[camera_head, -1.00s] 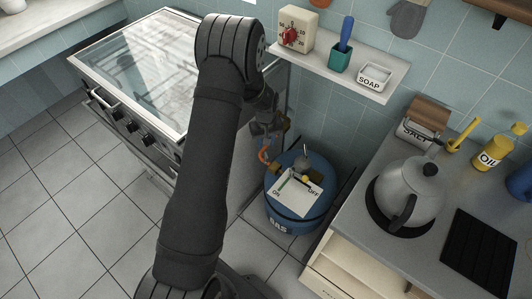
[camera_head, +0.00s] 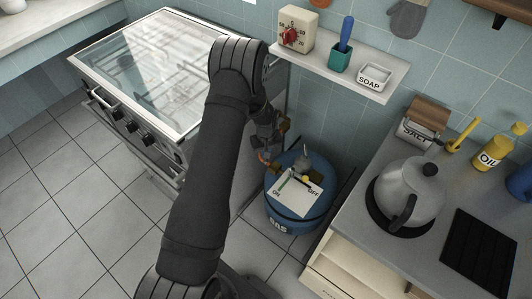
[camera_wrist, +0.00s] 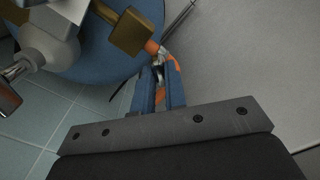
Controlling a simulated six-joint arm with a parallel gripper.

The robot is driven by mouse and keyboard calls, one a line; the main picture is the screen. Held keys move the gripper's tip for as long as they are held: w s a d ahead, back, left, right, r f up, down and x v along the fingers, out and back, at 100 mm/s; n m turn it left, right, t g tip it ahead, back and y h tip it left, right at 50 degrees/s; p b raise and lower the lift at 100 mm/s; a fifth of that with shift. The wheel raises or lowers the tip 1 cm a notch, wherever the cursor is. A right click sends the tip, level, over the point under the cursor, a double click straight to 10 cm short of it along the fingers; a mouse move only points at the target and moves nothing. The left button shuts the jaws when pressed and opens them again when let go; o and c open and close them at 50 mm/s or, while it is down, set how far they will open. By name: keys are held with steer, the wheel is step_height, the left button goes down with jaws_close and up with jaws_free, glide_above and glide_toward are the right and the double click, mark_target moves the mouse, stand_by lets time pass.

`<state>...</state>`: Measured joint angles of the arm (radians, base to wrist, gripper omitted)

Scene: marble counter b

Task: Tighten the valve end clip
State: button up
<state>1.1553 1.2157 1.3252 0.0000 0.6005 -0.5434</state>
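The valve end clip (camera_wrist: 161,57) is a small silvery clip around the orange hose (camera_wrist: 173,63), beside the brass valve block (camera_wrist: 125,32) in the wrist view. My gripper (camera_wrist: 160,75) has its two blue fingers just in front of the clip, with a narrow gap between them. Part of the clip and hose shows at the gap; I see no clear grip on either. In the head view my gripper (camera_head: 268,150) is at the left of the blue gas cylinder (camera_head: 298,210), and the clip is too small to make out there.
A white ON/OFF card (camera_head: 296,192) lies on top of the cylinder. The stove (camera_head: 150,70) stands to the left, and the counter with the kettle (camera_head: 405,195) to the right. A shelf (camera_head: 330,68) with a timer, cup and soap dish is above. Floor in front is clear.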

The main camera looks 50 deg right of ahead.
jaws_close()
steer(key=shift+m, duration=1.3)
steer(key=o, duration=0.7)
jaws_free()
steer(key=shift+r, duration=0.1)
step_height(320, 180, up, 17)
